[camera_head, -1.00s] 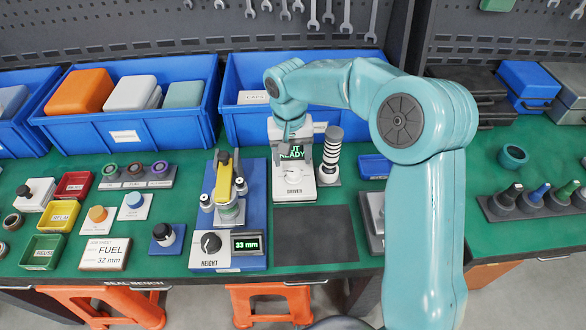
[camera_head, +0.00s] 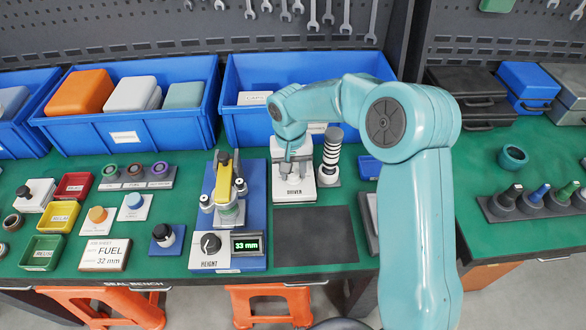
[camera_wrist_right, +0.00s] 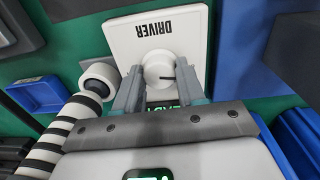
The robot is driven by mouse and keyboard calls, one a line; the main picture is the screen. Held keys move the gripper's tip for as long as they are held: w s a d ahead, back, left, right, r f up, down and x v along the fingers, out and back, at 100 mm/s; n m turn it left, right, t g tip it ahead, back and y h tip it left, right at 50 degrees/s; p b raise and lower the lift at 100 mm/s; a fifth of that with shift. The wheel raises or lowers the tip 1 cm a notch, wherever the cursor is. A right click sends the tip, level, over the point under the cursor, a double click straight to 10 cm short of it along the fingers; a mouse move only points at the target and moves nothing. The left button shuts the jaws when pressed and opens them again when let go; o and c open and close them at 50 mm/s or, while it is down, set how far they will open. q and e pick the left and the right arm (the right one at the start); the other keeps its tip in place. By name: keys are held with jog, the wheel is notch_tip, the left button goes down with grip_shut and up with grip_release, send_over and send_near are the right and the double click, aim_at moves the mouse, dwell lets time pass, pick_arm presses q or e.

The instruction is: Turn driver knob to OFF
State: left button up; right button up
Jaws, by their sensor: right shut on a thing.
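The white driver unit (camera_head: 294,193) stands on the green bench, right of the blue height fixture; its DRIVER label reads upside down in the right wrist view (camera_wrist_right: 193,42). Its round white knob (camera_wrist_right: 158,66) has a dark pointer mark towards the right in the wrist view. My right gripper (camera_head: 293,173) has come down over the unit and is shut on the knob, one finger on each side. The fingers show in the wrist view (camera_wrist_right: 159,74). Green display text is partly hidden behind the gripper. My left gripper is not in view.
A black-and-white striped cylinder (camera_head: 332,150) stands close right of the driver. The height fixture (camera_head: 258,215) with its 33 mm display is close left. A blue bin (camera_head: 240,125) is behind. A dark mat (camera_head: 315,236) in front is clear.

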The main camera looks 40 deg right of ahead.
jog(key=m+b, duration=0.1)
jog(key=m, duration=0.2)
jog(key=shift+m+b, duration=0.35)
jog(key=shift+m, duration=0.05)
jog(key=shift+w+r+m+b, duration=0.15)
jog(key=shift+m+b, duration=0.35)
jog(key=shift+m, duration=1.4)
jog(key=o, duration=1)
jog(key=shift+o, duration=0.3)
jog(key=shift+a+r, duration=0.1)
